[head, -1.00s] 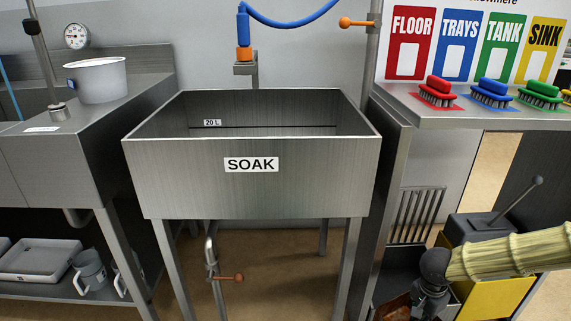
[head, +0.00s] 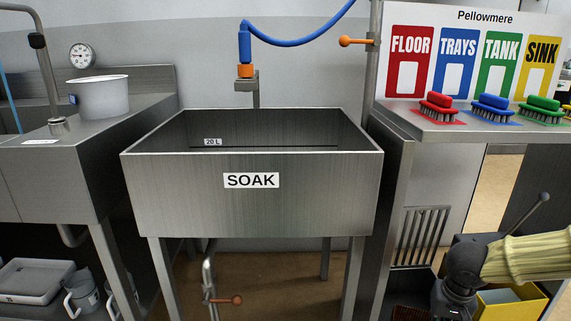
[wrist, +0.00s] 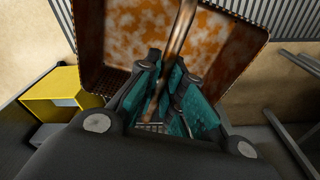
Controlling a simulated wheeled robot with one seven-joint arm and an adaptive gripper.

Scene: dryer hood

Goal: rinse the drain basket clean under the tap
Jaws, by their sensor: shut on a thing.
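The drain basket (wrist: 225,45) fills the upper middle of the wrist view, its inside coated with blotchy orange-brown grime. Its thin bar handle (wrist: 178,40) runs down between the teal pads of my gripper (wrist: 163,92), which is shut on it. In the head view my gripper (head: 452,302) is at the lower right, right of the SOAK sink and below its rim; only a dark brown part of the basket (head: 410,313) shows at the bottom edge. The tap (head: 246,70), with a blue hose and orange collar, stands behind the SOAK sink (head: 180,195).
An orange-knobbed lever (head: 357,41) is on the pipe right of the tap. A shelf (head: 440,127) with coloured brushes stands at the right. A white pot (head: 104,98) is on the left counter. A yellow box (head: 510,303) is near my gripper.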

